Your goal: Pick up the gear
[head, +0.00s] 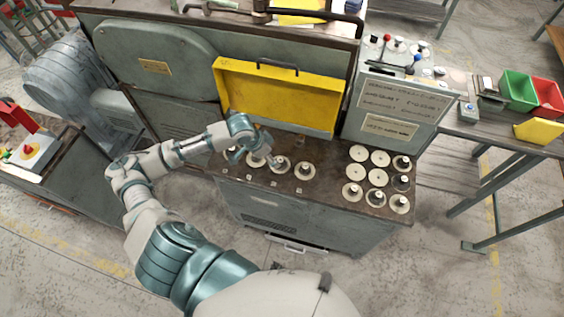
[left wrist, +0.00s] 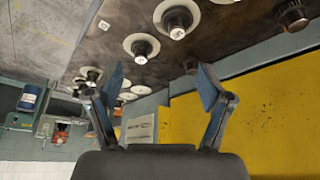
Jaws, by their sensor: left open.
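Several pale disc gears with dark hubs stand on the dark machine top. In the head view one gear (head: 305,171) is clear to the right of my left gripper (head: 272,161), and another gear (head: 281,168) is right beside its fingers. Further gears to the left are partly hidden by my arm. In the left wrist view my left gripper (left wrist: 160,82) has its two blue-padded fingers wide apart with nothing between them. A gear (left wrist: 142,46) and a larger-looking gear (left wrist: 177,18) lie beyond the fingertips. Which gear is meant I cannot tell. My right gripper is in neither view.
A group of discs and gears (head: 378,178) covers the top's right end. A raised yellow panel (head: 275,97) stands behind the gripper, and a grey control box (head: 393,112) stands right of it. A side table holds green (head: 518,90) and red bins (head: 548,94).

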